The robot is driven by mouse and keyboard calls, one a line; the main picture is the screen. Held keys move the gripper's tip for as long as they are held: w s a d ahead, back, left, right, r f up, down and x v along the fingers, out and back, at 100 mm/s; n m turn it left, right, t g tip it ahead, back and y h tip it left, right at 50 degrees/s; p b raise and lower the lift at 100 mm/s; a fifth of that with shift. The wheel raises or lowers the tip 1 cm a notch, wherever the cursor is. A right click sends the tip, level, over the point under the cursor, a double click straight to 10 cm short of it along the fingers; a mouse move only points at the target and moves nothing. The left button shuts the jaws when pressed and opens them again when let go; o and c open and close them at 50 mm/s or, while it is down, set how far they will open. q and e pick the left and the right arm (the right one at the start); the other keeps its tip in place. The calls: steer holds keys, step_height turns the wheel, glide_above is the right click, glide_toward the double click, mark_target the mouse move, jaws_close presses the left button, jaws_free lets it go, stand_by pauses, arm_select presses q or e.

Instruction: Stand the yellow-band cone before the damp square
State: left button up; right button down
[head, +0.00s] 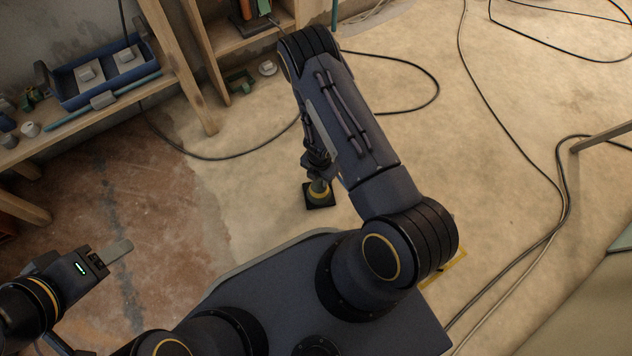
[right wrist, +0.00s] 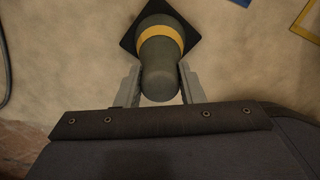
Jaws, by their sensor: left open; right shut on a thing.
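The yellow-band cone (head: 319,192) is dark grey-green with a black square base. My right gripper (head: 318,166) is shut on its upper part. In the right wrist view the cone (right wrist: 160,52) sits between the two fingers of my right gripper (right wrist: 160,86), its yellow band beyond the fingertips. The cone is at or close above the pale floor; I cannot tell whether the base touches. My left gripper (head: 118,250) is at the lower left, empty and open. No square is clearly recognisable as damp.
A yellow outline (head: 447,272) on the floor is partly hidden by my right arm; part of a yellow outline (right wrist: 307,18) shows in the right wrist view. Black cables (head: 560,180) cross the floor at right. A wooden shelf (head: 130,105) with a blue tray (head: 105,95) stands at left.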

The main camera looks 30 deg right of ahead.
steer(key=shift+d, duration=0.1)
steer(key=shift+f, duration=0.15)
steer(key=c, duration=1)
jaws_free()
steer(key=shift+o, duration=0.2)
